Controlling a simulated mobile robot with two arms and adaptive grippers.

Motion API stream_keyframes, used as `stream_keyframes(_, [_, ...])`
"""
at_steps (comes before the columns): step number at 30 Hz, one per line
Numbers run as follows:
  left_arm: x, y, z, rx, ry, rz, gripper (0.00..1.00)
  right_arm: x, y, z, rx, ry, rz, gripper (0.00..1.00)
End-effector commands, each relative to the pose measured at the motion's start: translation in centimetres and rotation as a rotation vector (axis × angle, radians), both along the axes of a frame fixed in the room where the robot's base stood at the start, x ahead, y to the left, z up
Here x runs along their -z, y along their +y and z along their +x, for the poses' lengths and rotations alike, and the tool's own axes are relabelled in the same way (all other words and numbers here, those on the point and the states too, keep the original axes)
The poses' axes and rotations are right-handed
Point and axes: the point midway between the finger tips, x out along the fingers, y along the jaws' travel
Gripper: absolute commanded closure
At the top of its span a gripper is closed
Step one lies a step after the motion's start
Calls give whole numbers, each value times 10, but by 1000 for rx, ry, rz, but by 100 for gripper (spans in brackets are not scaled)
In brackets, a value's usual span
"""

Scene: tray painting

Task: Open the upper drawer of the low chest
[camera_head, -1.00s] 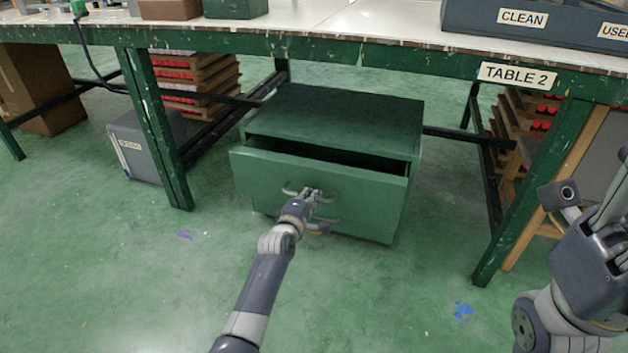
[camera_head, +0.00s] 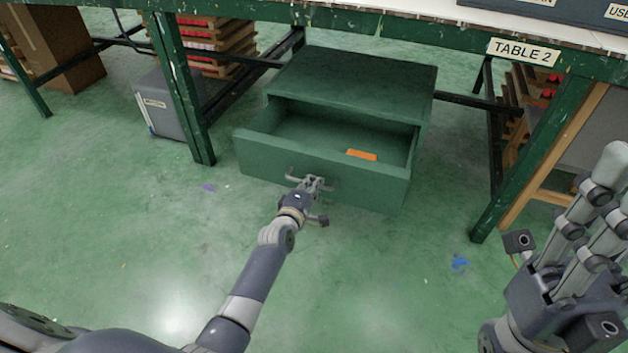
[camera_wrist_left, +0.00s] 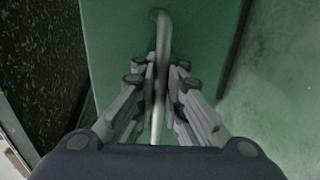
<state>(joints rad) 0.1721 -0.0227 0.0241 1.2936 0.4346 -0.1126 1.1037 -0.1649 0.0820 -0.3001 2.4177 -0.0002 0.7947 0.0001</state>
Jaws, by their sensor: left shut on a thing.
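The low green chest (camera_head: 350,80) stands on the floor under the table. Its upper drawer (camera_head: 270,155) is pulled well out, and its inside shows. A flat orange thing (camera_head: 362,155) lies in the drawer. My left gripper (camera_head: 312,184) is at the drawer's front, shut on the grey bar handle (camera_head: 293,177). In the left wrist view the handle (camera_wrist_left: 161,40) runs between the fingers of the left gripper (camera_wrist_left: 158,85). The lower drawer is hidden behind the upper drawer front and my arm. My right gripper (camera_head: 590,240) is raised at the right, away from the chest; its fingertips are partly unclear.
The table's green legs stand left (camera_head: 180,90) and right (camera_head: 520,165) of the chest. A grey box (camera_head: 165,105) is at the left. A wooden frame (camera_head: 560,150) leans at the right. The floor (camera_head: 380,270) before the drawer is clear.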

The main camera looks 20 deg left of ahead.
Motion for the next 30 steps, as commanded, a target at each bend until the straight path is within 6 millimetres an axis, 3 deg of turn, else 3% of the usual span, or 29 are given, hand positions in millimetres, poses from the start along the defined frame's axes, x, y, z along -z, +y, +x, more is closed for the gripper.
stream_keyframes(7, [-1, 0, 0, 0, -2, 0, 100, 0, 0, 0, 0, 0, 0, 60])
stream_keyframes(9, [-1, 0, 0, 0, -2, 0, 79, 0, 0, 0, 0, 0, 0, 60])
stream_keyframes(11, [-1, 0, 0, 0, -2, 0, 71, 0, 0, 0, 0, 0, 0, 60])
stream_keyframes(23, [-1, 0, -2, 0, -1, 0, 71, 0, 0, 0, 1, -1, -2, 60])
stream_keyframes(30, [-5, 0, -27, 0, 0, -1, 71, 0, 0, 0, 0, 0, -1, 60])
